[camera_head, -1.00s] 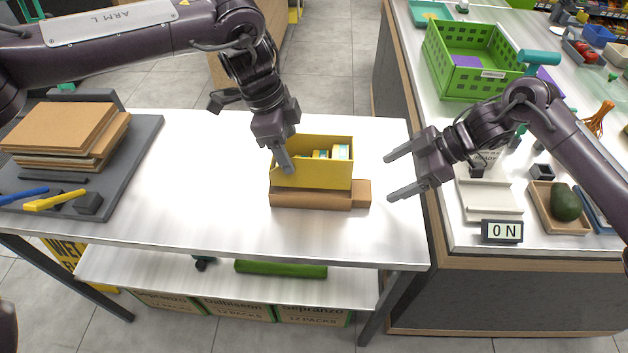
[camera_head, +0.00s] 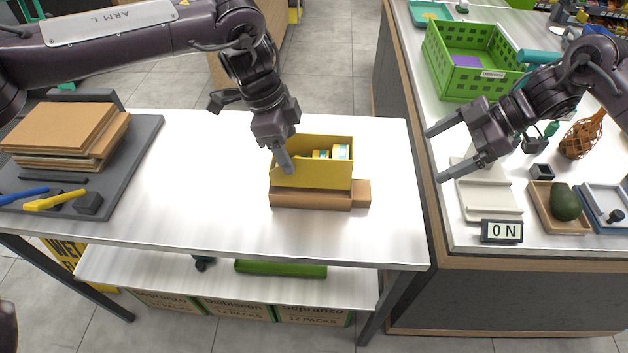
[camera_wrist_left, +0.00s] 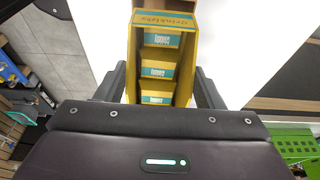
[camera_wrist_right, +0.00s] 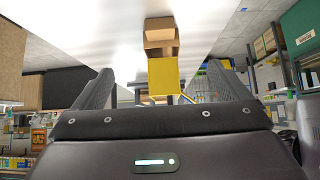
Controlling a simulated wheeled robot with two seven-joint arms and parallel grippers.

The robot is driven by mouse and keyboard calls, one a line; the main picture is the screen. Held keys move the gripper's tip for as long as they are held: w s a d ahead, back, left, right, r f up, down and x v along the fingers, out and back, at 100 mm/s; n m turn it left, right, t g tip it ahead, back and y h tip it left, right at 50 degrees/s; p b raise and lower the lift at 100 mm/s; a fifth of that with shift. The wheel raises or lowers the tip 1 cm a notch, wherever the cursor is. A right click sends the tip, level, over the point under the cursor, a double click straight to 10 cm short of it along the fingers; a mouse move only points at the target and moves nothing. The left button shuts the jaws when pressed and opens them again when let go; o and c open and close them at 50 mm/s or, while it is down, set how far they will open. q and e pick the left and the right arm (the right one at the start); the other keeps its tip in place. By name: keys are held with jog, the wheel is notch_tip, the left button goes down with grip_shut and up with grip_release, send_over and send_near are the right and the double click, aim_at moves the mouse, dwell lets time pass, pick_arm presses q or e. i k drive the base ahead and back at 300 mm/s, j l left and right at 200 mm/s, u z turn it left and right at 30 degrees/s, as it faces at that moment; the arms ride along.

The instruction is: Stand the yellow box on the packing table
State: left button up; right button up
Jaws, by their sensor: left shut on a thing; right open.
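The yellow box (camera_head: 312,174) is on the white packing table (camera_head: 205,215), with its top open and small teal-and-white packs inside. My right gripper (camera_head: 432,153) is open and empty, apart from the box, over the left edge of the counter at right. The right wrist view shows the box (camera_wrist_right: 164,78) farther off, beyond the fingers.
A dark grey mat (camera_head: 140,150) with stacked cardboard, a yellow tool and a blue tool lies at the table's left. The right counter holds a green crate (camera_head: 470,85), an ON sign (camera_head: 501,231) and a tray with an avocado (camera_head: 566,203). The table's middle left is clear.

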aim_at(181, 191)
jog(key=k+l, duration=0.3)
jog(key=k, duration=0.15)
jog(key=k+l, duration=0.3)
jog(key=k, duration=0.15)
